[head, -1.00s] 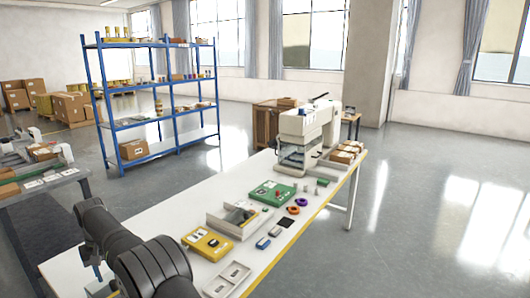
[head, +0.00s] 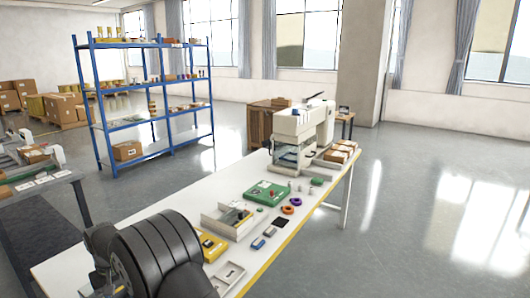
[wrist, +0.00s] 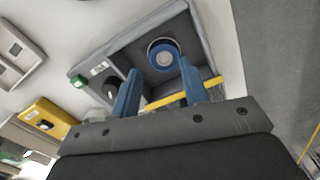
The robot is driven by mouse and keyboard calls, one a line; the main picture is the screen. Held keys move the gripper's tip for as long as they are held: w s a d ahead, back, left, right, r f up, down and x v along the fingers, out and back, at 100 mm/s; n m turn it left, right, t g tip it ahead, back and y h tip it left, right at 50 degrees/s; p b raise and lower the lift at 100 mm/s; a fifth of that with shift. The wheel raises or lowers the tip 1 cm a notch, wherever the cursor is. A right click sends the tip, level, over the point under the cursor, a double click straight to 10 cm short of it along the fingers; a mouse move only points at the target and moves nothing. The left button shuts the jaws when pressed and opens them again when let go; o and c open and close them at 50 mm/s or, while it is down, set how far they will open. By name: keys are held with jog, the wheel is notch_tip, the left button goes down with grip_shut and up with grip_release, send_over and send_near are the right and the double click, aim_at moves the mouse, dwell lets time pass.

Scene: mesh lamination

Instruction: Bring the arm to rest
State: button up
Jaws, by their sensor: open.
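My arm (head: 160,255) fills the lower left of the head view; the gripper at its end is out of sight there. In the wrist view my gripper (wrist: 159,67) shows two blue fingers spread apart, with nothing seen held between them. Beyond the fingers is a grey tray (wrist: 196,38) with a round blue-rimmed piece (wrist: 163,55) in it. I cannot tell how far the fingers are above the tray.
The white table (head: 120,218) carries a yellow box (head: 213,247) beside my arm, a grey tray (head: 207,223), a green case (head: 266,192) and small loose parts. A white machine (head: 300,135) stands at the far end. Open floor lies right of the table.

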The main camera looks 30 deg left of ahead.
jog(key=shift+d+r, duration=0.25)
jog(key=shift+d, duration=0.2)
jog(key=shift+d+r, duration=0.2)
jog(key=shift+d, duration=0.25)
notch_tip(320, 180, up, 16)
jog(key=shift+f, duration=0.15)
jog(key=f, duration=0.5)
jog(key=a+f, duration=0.1)
jog(key=f, duration=1)
jog(key=shift+a+f, duration=0.3)
jog(key=shift+f, duration=0.1)
jog(key=shift+a, duration=0.8)
jog(key=shift+r, duration=0.1)
jog(key=shift+d, duration=0.15)
